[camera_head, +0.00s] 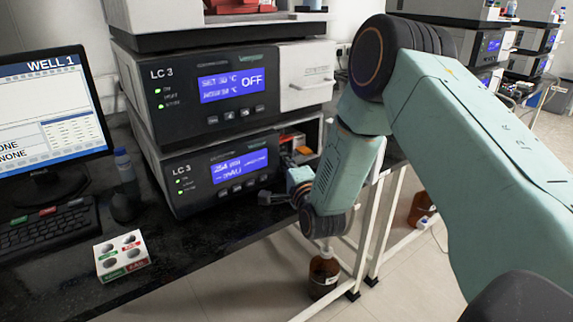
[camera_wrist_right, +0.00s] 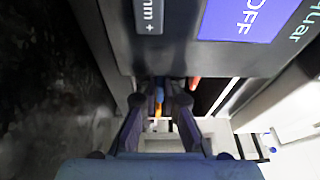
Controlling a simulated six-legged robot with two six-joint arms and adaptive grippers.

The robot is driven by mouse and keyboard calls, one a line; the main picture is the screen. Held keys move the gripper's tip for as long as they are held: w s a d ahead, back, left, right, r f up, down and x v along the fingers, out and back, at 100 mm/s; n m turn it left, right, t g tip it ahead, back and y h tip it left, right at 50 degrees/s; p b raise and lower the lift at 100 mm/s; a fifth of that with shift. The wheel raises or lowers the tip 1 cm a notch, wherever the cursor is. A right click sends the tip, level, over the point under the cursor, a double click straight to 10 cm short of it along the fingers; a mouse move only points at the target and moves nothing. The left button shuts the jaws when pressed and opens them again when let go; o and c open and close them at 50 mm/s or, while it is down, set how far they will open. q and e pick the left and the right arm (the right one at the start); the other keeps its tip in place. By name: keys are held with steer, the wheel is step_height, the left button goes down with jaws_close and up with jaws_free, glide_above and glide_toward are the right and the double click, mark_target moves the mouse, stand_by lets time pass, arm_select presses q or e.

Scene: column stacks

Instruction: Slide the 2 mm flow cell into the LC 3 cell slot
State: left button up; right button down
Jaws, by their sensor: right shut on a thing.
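The LC 3 stack (camera_head: 215,150) stands on the black bench, with an upper module whose screen reads OFF and a lower module (camera_head: 220,175) with its own lit screen. The cell slot lies in the open bay (camera_head: 302,138) at the lower module's right end; orange and blue parts show inside it. My right gripper (camera_head: 272,197) is in front of this bay, low beside the lower module. In the right wrist view its two dark fingers (camera_wrist_right: 160,108) point at the bay. It is shut on a small piece, taken as the 2 mm flow cell, mostly hidden between the fingers. My left gripper is not in view.
A white holder (camera_head: 122,256) with round wells and red and green labels sits at the bench front. A monitor (camera_head: 50,115), keyboard (camera_head: 45,228), mouse (camera_head: 124,208) and small bottle (camera_head: 124,165) stand left. A brown bottle (camera_head: 323,275) is on the floor below.

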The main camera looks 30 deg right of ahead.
steer(key=c, duration=1.4)
jaws_free()
steer(key=v, duration=1.2)
steer(key=shift+r, duration=0.1)
steer(key=shift+s, duration=0.1)
